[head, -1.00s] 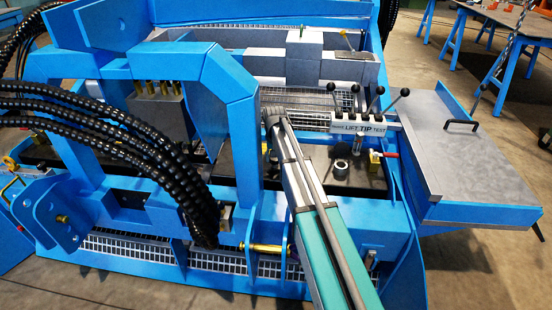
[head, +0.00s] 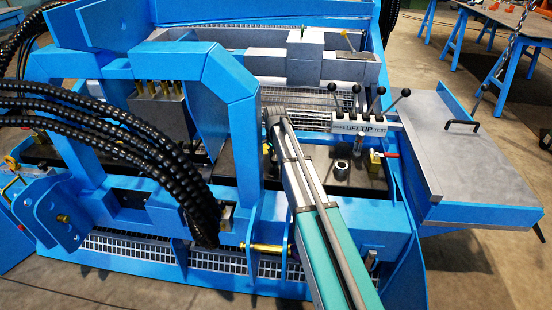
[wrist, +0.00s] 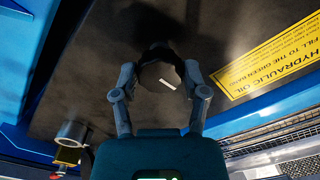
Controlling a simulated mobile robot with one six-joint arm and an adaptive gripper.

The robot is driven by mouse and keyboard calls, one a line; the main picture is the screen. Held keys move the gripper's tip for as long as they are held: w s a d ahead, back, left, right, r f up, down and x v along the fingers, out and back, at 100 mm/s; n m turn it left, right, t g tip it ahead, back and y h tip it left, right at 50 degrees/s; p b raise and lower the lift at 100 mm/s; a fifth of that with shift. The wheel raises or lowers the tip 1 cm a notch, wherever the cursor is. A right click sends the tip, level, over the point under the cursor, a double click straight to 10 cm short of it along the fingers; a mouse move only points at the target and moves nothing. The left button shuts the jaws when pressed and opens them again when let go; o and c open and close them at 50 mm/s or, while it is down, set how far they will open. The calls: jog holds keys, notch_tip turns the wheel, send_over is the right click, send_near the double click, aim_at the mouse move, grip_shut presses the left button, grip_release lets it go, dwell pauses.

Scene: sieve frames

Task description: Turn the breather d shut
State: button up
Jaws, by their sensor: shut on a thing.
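A dark, round cap with a short white mark on its top, which I take to be the breather (wrist: 158,82), sits on the dark tank top (wrist: 95,65) in the wrist view. The white mark slants slightly down to the right. My gripper (wrist: 162,78) has one finger on each side of the cap and is shut on it. The cap's far side is in dark shadow. In the head view my arm reaches in past the blue frame, and the gripper and cap are hidden there. No letter shows on the cap.
A yellow hydraulic oil label (wrist: 265,62) lies right of the cap. A metal neck (wrist: 73,132) stands at lower left in the wrist view. In the head view, a blue arch (head: 245,110), black hoses (head: 120,140) and a lever bank (head: 365,122) surround my arm.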

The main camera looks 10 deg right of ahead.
jog(key=shift+w+d+m, duration=0.1)
jog(key=shift+d+m, duration=0.1)
jog(key=shift+m, duration=0.2)
jog(key=o, duration=1)
jog(key=shift+c, duration=0.2)
jog(key=shift+o, duration=0.9)
jog(key=shift+a+r, duration=0.1)
